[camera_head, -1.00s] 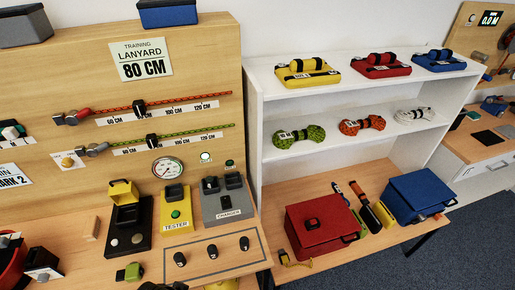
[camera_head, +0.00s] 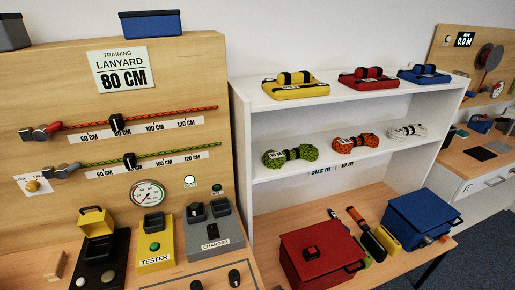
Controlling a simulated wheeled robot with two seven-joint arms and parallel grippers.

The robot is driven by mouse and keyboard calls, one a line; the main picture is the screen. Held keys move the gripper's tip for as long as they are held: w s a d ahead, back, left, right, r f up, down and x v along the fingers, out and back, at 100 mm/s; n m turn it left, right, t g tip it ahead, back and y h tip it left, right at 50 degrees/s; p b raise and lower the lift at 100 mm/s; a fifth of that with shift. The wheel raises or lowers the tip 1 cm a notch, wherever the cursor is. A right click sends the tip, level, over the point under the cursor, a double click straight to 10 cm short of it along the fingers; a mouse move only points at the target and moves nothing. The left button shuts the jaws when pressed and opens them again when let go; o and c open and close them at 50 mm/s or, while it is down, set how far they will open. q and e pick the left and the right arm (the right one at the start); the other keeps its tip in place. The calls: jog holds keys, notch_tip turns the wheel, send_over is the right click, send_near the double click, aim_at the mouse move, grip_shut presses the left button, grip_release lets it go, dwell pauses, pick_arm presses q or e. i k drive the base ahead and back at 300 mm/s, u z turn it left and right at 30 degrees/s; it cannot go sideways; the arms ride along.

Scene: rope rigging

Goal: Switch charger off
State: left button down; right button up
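The charger (camera_head: 214,236) is a grey box with a printed CHARGER label on its front, at the lower middle-left of the view on the wooden bench. A black switch-like part (camera_head: 195,212) sits on its top left, and a black block (camera_head: 220,207) sits on its top right. I cannot tell which position the switch is in. Neither of my grippers shows in this view.
A yellow tester (camera_head: 155,245) with a green button stands left of the charger. A black base with an open yellow holder (camera_head: 96,222) is further left. Black knobs (camera_head: 234,278) lie in front. A red box (camera_head: 318,255) stands to the right.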

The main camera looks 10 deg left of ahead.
aim_at(211, 227)
jog(key=k, duration=1.35)
jog(key=u, duration=0.35)
jog(key=i, duration=0.5)
jog(key=u, duration=0.85)
jog(key=i, duration=0.6)
jog(key=u, duration=0.3)
